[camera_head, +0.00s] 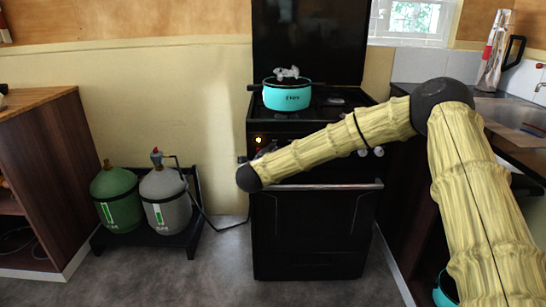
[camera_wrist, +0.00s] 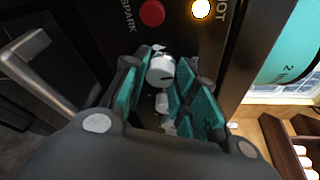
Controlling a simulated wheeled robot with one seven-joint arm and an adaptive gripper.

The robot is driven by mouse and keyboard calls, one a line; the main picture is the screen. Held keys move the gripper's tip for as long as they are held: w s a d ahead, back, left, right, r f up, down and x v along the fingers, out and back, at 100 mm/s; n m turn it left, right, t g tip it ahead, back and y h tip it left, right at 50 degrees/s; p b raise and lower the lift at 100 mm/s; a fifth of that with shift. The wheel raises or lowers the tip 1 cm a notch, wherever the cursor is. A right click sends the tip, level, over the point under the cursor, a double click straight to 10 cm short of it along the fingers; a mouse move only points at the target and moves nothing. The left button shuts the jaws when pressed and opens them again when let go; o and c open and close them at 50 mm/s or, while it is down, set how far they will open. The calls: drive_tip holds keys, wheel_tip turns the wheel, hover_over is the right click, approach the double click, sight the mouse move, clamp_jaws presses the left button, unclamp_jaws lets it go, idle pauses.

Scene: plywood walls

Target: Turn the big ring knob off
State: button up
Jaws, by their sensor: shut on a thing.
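The black stove (camera_head: 310,230) stands in the middle of the head view. My gripper (camera_wrist: 160,82) is at the left end of its control panel. In the wrist view its teal finger pads lie on both sides of a white knob (camera_wrist: 160,68), shut on it. A second white knob (camera_wrist: 162,102) shows behind it, between the fingers. No label of the gripped knob can be read, so I cannot tell if it is the big ring knob. In the head view my arm hides most of the panel, but white knobs (camera_head: 370,152) show at its right end.
A red SPARK button (camera_wrist: 152,12) and a lit HOT lamp (camera_wrist: 201,8) sit beside the gripped knob. The oven handle (camera_head: 330,187) runs below the panel. A teal pot (camera_head: 287,97) stands on the hob. Two gas bottles (camera_head: 165,198) stand left, with clear floor in front.

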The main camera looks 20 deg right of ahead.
drive_tip(key=shift+d+m, duration=0.15)
drive_tip(key=shift+m, duration=0.55)
drive_tip(key=o, duration=1)
drive_tip(key=shift+d, duration=0.1)
drive_tip(key=shift+o, duration=0.2)
drive_tip(key=shift+a, duration=0.2)
drive_tip(key=shift+s, duration=0.1)
drive_tip(key=v, duration=1.1)
drive_tip(key=shift+s+r, duration=0.35)
